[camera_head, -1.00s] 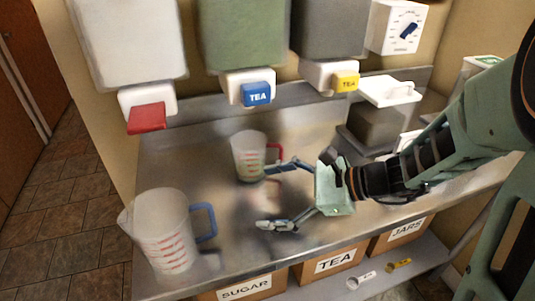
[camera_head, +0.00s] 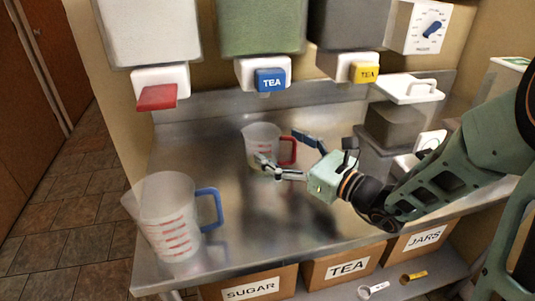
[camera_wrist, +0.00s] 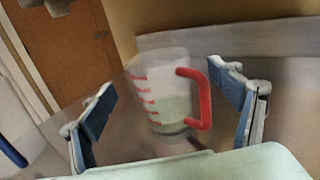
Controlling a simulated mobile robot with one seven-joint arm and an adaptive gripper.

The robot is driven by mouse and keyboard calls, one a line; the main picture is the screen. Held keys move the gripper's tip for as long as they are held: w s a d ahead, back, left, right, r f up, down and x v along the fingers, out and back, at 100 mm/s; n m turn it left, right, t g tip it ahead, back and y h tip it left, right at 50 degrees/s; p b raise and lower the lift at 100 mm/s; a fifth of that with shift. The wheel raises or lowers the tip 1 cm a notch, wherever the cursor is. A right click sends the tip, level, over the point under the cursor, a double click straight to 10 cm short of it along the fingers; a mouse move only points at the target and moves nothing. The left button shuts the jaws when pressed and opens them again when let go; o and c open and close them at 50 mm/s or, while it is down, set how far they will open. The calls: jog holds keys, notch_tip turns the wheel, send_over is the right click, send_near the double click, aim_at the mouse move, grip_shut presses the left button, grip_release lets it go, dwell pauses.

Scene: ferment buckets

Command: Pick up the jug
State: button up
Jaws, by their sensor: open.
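A clear jug with red markings and a red handle (camera_head: 260,143) stands upright on the steel counter below the dispensers. In the wrist view this red-handled jug (camera_wrist: 167,92) lies ahead, between the two fingers, with its handle to the right. My gripper (camera_head: 279,147) is open and empty. Its near finger overlaps the jug's lower part in the head view, and its far finger is by the handle. I cannot tell whether either touches. A larger clear jug with a blue handle (camera_head: 170,220) stands upright at the counter's front left, apart from my gripper.
Dispensers with red (camera_head: 157,97), blue (camera_head: 270,80) and yellow (camera_head: 365,73) taps hang above the counter (camera_head: 270,235). Grey containers (camera_head: 393,125) stand at the right. Boxes marked SUGAR (camera_head: 250,288), TEA (camera_head: 345,268) and JARS (camera_head: 425,238) sit below. The counter's front middle is clear.

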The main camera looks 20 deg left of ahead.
aim_at(251, 130)
jog(key=x, duration=0.5)
jog(key=shift+a, duration=0.15)
jog(key=shift+c, duration=0.5)
jog(key=c, duration=1.3)
jog(key=shift+o, duration=0.2)
